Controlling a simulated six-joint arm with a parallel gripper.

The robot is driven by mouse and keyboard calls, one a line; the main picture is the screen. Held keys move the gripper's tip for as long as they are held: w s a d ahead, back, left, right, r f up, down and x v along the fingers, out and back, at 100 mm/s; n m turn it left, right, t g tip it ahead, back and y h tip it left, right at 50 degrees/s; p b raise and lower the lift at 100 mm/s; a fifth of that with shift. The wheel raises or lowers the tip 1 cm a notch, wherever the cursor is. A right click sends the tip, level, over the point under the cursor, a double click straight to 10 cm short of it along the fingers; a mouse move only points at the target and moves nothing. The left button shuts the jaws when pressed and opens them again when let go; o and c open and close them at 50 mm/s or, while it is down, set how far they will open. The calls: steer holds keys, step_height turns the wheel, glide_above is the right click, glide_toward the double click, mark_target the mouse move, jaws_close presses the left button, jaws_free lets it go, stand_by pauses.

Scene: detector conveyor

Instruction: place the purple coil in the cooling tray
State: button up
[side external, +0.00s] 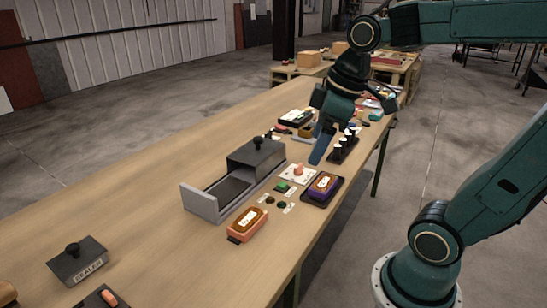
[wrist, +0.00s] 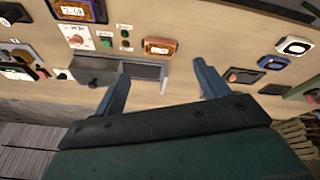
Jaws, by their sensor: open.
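The purple coil (side external: 322,186), a small block with an orange-brown top and a pale label, sits on a dark flat tray (side external: 311,202) near the table's right edge. Both also show at the top left of the wrist view, the coil (wrist: 74,11) on the dark tray (wrist: 101,12), partly cut off. No marking tells whether this is the cooling tray. My gripper (side external: 318,157) is open and empty, above the table and apart from the coil. In the wrist view its fingers (wrist: 161,70) are spread, with the coil to their upper left.
The grey detector conveyor (side external: 200,202) with its dark hood stands left of the coil. An orange coil (side external: 249,222) lies in front of it. A white panel with a red button (side external: 298,172) is beside the coil. The table's left middle is clear.

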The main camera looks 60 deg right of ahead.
steer(key=s+a+f+m+t, duration=0.1)
steer(key=s+a+m+t, duration=0.1)
steer(key=s+m, duration=0.2)
steer(key=shift+s+a+f, duration=0.35)
steer(key=shift+s, duration=0.95)
stand_by(0.3)
